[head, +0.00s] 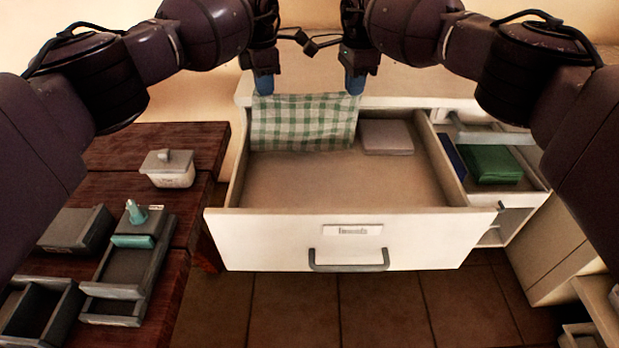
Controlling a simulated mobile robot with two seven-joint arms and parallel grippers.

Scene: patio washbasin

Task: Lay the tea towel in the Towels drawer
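The tea towel (303,124) is a green and white checked cloth. It hangs spread between my two grippers, over the back left part of the open drawer. My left gripper (264,86) is at its upper left corner and my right gripper (354,84) at its upper right corner; both look shut on it. The Towels drawer (330,185) is a wide white drawer pulled out, with a label on its front and a grey handle (348,262). Its label is blurred. Whether the towel's lower edge touches the drawer floor I cannot tell.
A folded grey cloth (386,137) lies at the drawer's back right. A smaller open drawer (513,183) at right holds a green folded item (491,164). A dark wooden table (190,220) at left bears a lidded white box (168,169) and grey trays (124,270). The drawer's front half is clear.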

